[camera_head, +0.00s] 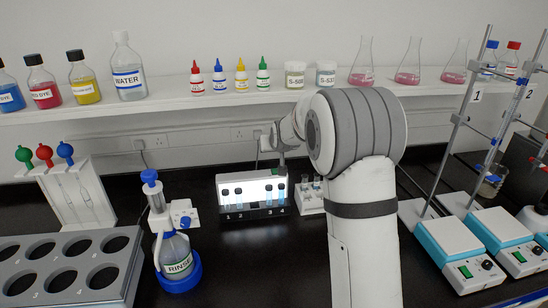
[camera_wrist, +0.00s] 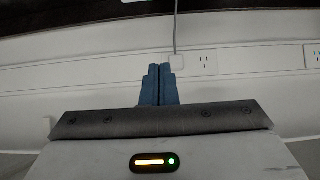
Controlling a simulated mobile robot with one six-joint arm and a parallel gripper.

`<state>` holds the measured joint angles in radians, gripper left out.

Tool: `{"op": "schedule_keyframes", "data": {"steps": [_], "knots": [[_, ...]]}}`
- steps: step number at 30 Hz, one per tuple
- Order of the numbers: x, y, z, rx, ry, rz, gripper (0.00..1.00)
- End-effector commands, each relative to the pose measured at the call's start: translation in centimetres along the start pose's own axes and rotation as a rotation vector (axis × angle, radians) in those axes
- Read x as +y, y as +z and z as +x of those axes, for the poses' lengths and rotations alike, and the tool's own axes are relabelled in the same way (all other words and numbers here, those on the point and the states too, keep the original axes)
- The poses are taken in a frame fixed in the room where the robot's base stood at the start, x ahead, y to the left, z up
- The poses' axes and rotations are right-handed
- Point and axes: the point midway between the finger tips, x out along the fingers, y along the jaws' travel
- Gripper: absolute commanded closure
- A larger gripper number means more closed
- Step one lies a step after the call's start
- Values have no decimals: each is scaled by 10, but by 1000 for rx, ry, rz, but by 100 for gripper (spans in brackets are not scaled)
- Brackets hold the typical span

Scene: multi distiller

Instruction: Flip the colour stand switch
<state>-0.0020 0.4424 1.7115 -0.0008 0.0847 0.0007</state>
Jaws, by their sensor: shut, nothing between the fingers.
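The colour stand (camera_head: 224,182) is on the black bench in the head view. Its back panel glows bright white. Several small vials with dark caps stand in it, two at the left and two bluish ones at the right, above the printed numbers.
A rinse bottle (camera_head: 178,258) stands front left of the stand. A small white vial rack (camera_head: 311,203) is close at its right. A shelf (camera_head: 180,97) with bottles and flasks runs above. Stirrer plates (camera_head: 458,250) stand at the right. A wall socket (camera_wrist: 204,62) is behind.

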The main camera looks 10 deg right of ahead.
Motion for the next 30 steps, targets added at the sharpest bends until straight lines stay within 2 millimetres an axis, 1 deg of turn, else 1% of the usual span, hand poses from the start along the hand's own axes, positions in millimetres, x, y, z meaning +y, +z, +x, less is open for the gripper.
{"op": "schedule_keyframes", "data": {"steps": [1, 3, 6, 9, 13, 23, 25, 26, 28, 29, 30], "knots": [[0, -1, -9, 4, 0, 0, 100], [0, -4, -21, 3, 0, 0, 100], [0, -8, -35, 2, 0, 0, 100], [0, -10, -45, 0, 0, 0, 100], [0, -11, -51, -2, 0, 0, 100], [0, -12, -52, -2, 0, 0, 100], [0, -10, -57, -8, 0, 0, 100], [0, -8, -62, -14, 0, 0, 100], [1, 0, -78, -40, 1, 1, 100], [1, 6, -87, -58, 1, 1, 100], [1, 15, -102, -84, 1, 1, 100]]}}
